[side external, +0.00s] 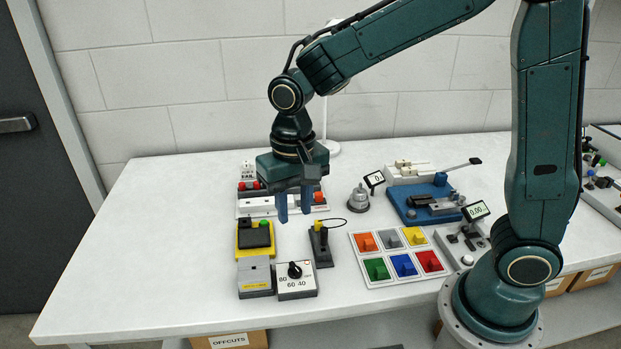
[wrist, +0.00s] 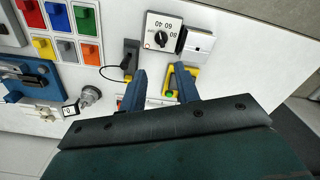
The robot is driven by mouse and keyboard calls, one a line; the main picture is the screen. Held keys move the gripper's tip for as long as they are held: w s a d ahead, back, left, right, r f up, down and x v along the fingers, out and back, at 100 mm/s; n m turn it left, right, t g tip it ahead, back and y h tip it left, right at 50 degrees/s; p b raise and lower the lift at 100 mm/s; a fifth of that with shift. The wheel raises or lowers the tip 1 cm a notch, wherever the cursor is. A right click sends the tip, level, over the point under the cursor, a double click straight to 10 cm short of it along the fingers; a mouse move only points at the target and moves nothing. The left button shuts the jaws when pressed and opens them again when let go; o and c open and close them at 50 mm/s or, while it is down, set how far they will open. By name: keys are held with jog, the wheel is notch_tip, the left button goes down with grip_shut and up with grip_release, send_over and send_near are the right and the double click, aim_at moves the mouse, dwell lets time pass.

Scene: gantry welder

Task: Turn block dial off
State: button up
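The block dial (side external: 296,280) is a small block with a white face, a black round knob and the numbers 80, 60 and 40. It stands near the front left of the table. It also shows at the top of the wrist view (wrist: 162,32). Which mark the knob points to is too small to tell. My gripper (side external: 295,214) hangs above the table, behind the dial and clear of it. Its two blue fingers point down with a gap between them, open and empty. They also show in the wrist view (wrist: 161,76), with the dial beyond the fingertips.
A grey block (side external: 255,277) stands directly left of the dial, with a yellow unit (side external: 255,238) behind it. A black block with a yellow lever (side external: 319,245) stands just behind right. A tray of coloured pieces (side external: 383,292) lies to the right. The table's front left is clear.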

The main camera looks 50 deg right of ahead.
aim_at(295, 266)
jog(key=shift+w+a+f, duration=0.15)
jog(key=shift+a+f, duration=0.05)
jog(key=shift+f, duration=0.05)
jog(key=shift+f, duration=0.15)
jog(key=shift+f, duration=6.75)
jog(key=shift+c, duration=0.2)
jog(key=c, duration=0.6)
